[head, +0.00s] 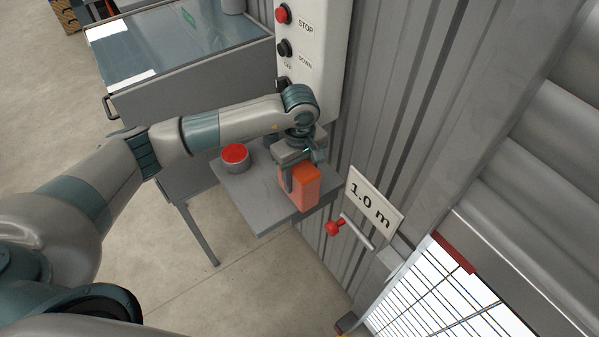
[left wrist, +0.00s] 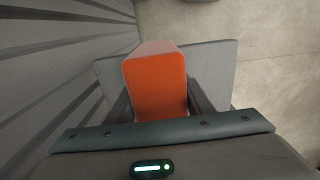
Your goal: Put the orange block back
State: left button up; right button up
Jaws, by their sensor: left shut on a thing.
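The orange block (head: 304,190) stands upright at the right end of a small grey shelf (head: 247,191). My left gripper (head: 299,172) reaches down from above and is shut on the block. In the left wrist view the orange block (left wrist: 156,85) sits between the two fingers of my left gripper (left wrist: 158,100), with the shelf (left wrist: 215,70) behind it. I cannot tell whether the block's underside touches the shelf. My right gripper is not in view.
A grey pot with a red top (head: 235,157) stands on the shelf left of the block. A red-knobbed lever (head: 335,227) and a "1.0 m" sign (head: 371,205) are on the wall at right. A control box (head: 311,50) with buttons hangs above. A glass-topped cabinet (head: 180,50) stands behind.

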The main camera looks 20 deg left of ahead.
pick_arm(q)
jog(key=shift+f, duration=0.1)
jog(key=shift+f, duration=0.1)
jog(key=o, duration=1.2)
